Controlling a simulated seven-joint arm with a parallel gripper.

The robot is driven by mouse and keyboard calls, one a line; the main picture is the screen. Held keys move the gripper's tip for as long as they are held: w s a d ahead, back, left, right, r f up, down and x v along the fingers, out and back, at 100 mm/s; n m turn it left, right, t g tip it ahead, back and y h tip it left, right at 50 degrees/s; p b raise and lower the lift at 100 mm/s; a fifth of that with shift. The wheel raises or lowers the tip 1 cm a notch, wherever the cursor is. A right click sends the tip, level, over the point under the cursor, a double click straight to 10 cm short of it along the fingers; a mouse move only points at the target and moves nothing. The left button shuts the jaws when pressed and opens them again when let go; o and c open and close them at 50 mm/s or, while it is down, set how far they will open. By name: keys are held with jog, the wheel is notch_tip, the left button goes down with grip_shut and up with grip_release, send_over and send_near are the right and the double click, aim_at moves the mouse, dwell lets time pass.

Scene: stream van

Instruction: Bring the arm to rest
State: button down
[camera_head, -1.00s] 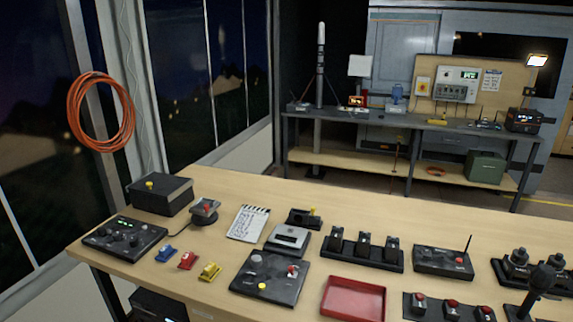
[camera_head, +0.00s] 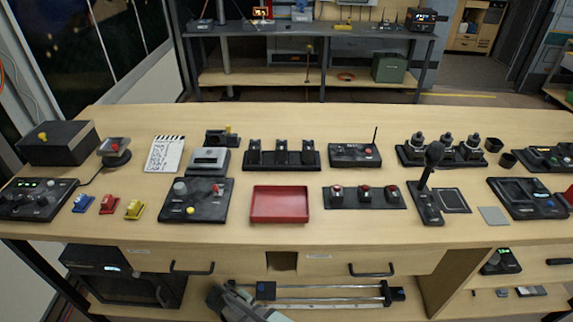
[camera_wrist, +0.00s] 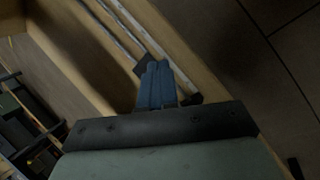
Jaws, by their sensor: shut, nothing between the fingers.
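My gripper (camera_wrist: 157,68) shows in the wrist view as two blue fingers pressed together, with nothing between them. It hangs over the lower shelf area beneath the workbench, close to a pair of metal rods there in the picture. In the head view, a grey part of my arm (camera_head: 238,303) shows at the bottom edge, in front of the bench's lower shelf. I cannot make out the fingertips clearly in that view.
The wooden workbench (camera_head: 400,235) carries control boxes, a red tray (camera_head: 279,204) and a microphone (camera_head: 430,165). Drawer handles (camera_head: 372,270) stick out from its front. A rod assembly (camera_head: 330,292) lies on the shelf below. Bare floor (camera_wrist: 290,80) shows right in the wrist view.

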jog(key=s+d+f+m+g, duration=0.2)
jog(key=d+f+m+g, duration=0.1)
jog(key=d, duration=0.9)
jog(key=s+d+f+m+g+y, duration=0.1)
jog(key=s+d+m+g+y, duration=0.3)
jog(key=s+d, duration=1.3)
jog(key=m+g, duration=0.2)
jog(key=m, duration=0.1)
jog(key=shift+s+d+f+y, duration=0.15)
jog(key=shift+d+f+y, duration=0.15)
jog(key=shift+d+f, duration=0.1)
